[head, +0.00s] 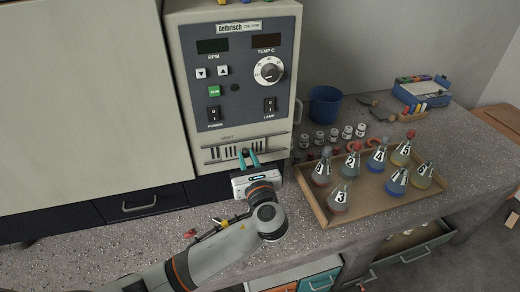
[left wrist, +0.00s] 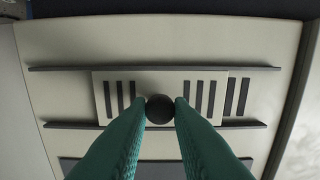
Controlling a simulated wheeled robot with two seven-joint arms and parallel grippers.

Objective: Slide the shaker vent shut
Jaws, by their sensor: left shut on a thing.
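The shaker (head: 233,80) is a pale cabinet with a dark control panel. Its vent (head: 222,153) is a slotted strip low on the front. In the left wrist view a pale sliding plate (left wrist: 160,80) with dark slots sits between two dark rails. Dark slots show through the plate and just beyond its right end. A round black knob (left wrist: 160,108) stands at the plate's middle. My left gripper (head: 249,156) is shut on this knob, with one teal fingertip on each side (left wrist: 160,110). My right gripper is not in view.
A wooden tray (head: 317,208) of labelled flasks stands right of my left wrist. Small vials (head: 333,135), a blue cup (head: 325,104) and a blue box (head: 422,90) are behind it. Small red and yellow items (head: 222,224) lie beside my left arm on the bench.

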